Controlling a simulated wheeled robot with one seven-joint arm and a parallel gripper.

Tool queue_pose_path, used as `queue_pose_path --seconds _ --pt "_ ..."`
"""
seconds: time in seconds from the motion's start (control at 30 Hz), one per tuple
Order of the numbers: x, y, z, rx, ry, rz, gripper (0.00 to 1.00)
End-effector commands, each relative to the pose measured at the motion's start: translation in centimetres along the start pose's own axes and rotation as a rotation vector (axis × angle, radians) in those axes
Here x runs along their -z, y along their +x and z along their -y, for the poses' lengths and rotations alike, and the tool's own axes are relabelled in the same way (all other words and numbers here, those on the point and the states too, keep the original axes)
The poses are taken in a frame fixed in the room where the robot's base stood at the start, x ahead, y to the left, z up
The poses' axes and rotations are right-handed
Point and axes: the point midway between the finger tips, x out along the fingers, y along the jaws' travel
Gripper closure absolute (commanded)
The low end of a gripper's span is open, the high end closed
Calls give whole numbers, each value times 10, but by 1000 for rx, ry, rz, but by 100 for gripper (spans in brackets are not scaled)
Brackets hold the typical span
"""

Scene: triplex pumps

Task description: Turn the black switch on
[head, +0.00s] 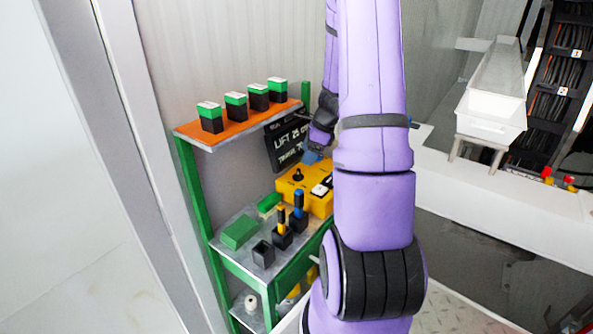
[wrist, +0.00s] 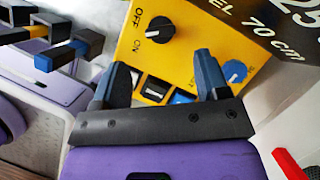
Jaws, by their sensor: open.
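The black switch (wrist: 159,26) is a round knob on a yellow box (wrist: 195,40), with OFF and ON printed at its left in the wrist view. I cannot tell clearly which label it points to. It also shows in the head view as a small black knob (head: 297,175) on top of the yellow box (head: 288,190). My gripper (wrist: 163,70) is open and empty in the wrist view. Its two dark blue fingers are spread apart, and the knob appears beyond them, not between them. In the head view my arm hides much of the box and most of the gripper.
Holders with yellow and blue-handled tools (head: 298,205) stand on the same shelf. Green-black blocks (head: 258,97) line the upper orange shelf (head: 225,130). A black sign (head: 285,147) is behind the box.

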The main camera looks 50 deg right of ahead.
Motion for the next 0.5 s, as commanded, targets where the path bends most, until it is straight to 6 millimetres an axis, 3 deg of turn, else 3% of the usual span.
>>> queue_pose_path --seconds 0.23,0.5 --pt "1 44 -1 -3 1 0 32" --pt "0 68 0 -1 -1 0 32"
